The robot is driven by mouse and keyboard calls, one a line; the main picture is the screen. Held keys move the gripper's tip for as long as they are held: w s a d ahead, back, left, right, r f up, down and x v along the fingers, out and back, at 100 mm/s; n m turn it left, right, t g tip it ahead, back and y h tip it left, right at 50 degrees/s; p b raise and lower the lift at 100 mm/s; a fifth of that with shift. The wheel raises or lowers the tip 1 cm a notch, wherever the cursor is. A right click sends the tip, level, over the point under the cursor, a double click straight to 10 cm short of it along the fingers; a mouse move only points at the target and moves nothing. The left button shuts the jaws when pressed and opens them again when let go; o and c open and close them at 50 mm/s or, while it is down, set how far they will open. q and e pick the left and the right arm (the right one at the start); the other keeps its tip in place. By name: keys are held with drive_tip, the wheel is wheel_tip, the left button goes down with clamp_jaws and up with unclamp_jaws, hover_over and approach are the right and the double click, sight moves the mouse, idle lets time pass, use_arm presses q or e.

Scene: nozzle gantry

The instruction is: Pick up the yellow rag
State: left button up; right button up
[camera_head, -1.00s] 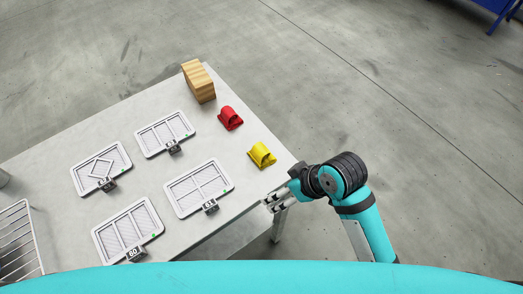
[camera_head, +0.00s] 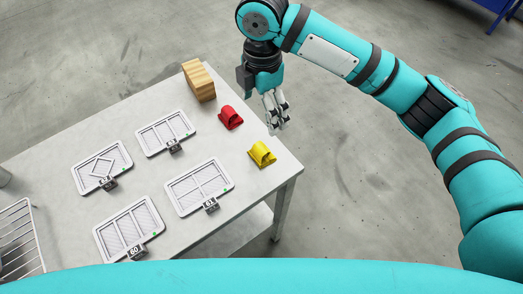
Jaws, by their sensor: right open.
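The yellow rag (camera_head: 262,154) lies folded on the grey table (camera_head: 245,190), near its right edge. A red rag (camera_head: 230,117) lies just behind it, up and to the left. My right gripper (camera_head: 277,123) is open and empty, with its fingers pointing down. In the picture it is above and slightly right of the yellow rag, by the table's right edge, and apart from it. My left gripper is not in view.
A wooden block (camera_head: 199,81) stands at the table's far corner. Several white framed trays with number tags, one of them here (camera_head: 199,187), cover the table's middle. A wire rack (camera_head: 18,240) is at the lower left. Floor right of the table is clear.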

sight(262, 147)
wheel_tip(262, 147, down, 12)
drive_tip(key=shift+r+p, duration=0.25)
drive_tip(key=shift+p, duration=0.85)
drive_tip(key=shift+f+p, duration=0.35)
drive_tip(key=shift+f, duration=0.2)
wheel_tip(262, 147, down, 4)
drive_tip(key=shift+r+p, duration=0.2)
drive_tip(key=shift+p, duration=0.35)
drive_tip(key=shift+f, duration=0.4)
drive_tip(key=shift+c, duration=0.2)
drive_tip(key=c, duration=1.2)
drive_tip(key=shift+r, duration=0.1)
drive_tip(key=shift+c, duration=0.2)
wheel_tip(262, 147, up, 10)
drive_tip(key=shift+f+b, duration=0.1)
drive_tip(key=shift+b, duration=0.9)
